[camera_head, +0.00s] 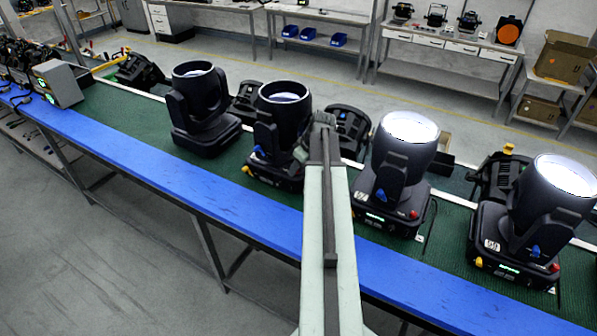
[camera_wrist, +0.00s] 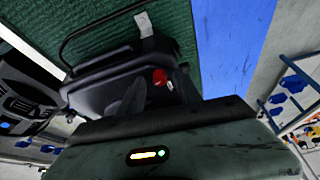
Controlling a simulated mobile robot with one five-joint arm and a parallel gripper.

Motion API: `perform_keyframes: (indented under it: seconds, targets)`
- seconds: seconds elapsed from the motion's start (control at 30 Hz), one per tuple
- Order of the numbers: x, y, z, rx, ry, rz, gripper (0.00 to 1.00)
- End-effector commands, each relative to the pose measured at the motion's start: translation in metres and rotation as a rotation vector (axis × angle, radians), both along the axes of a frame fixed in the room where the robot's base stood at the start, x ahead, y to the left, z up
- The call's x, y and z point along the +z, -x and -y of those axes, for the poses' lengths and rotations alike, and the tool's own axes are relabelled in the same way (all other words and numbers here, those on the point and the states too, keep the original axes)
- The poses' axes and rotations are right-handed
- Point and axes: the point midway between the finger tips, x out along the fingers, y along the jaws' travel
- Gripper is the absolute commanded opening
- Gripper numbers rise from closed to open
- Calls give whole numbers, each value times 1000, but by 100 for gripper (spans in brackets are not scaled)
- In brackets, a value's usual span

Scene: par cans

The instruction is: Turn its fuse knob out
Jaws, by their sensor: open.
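Several dark par cans stand in a row on the green bench top. My gripper (camera_head: 302,152) is open, at the right side of the second can (camera_head: 283,110) from the left. My arm covers part of that can's base. A blue knob (camera_head: 258,152) and a yellow knob (camera_head: 245,170) show on this base. The wrist view shows a can's base close up with a red knob (camera_wrist: 160,77), apparently the same can. I cannot tell which knob is the fuse knob. The jaws are hard to make out in the wrist view.
The third can (camera_head: 402,155) stands close right of my arm, with a red knob (camera_head: 413,214). The fourth can (camera_head: 550,200) is farther right and the first (camera_head: 199,100) is left. A blue strip (camera_head: 180,175) runs along the bench's near edge. A cable (camera_wrist: 75,35) loops beside the base.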

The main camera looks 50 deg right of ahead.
Motion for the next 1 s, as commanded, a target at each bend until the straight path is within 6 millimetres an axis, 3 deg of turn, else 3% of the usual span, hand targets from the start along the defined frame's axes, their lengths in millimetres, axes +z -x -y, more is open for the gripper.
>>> perform_keyframes:
  seconds: [0.1,0.27,0.37,0.67,1.0]
  targets:
    - [2,0,0,0,0,0,41]
    - [2,0,0,0,0,0,0]
    - [2,-2,9,0,0,0,0]
    - [2,2,2,-49,2,2,0]
    - [2,2,-2,-281,2,1,0]
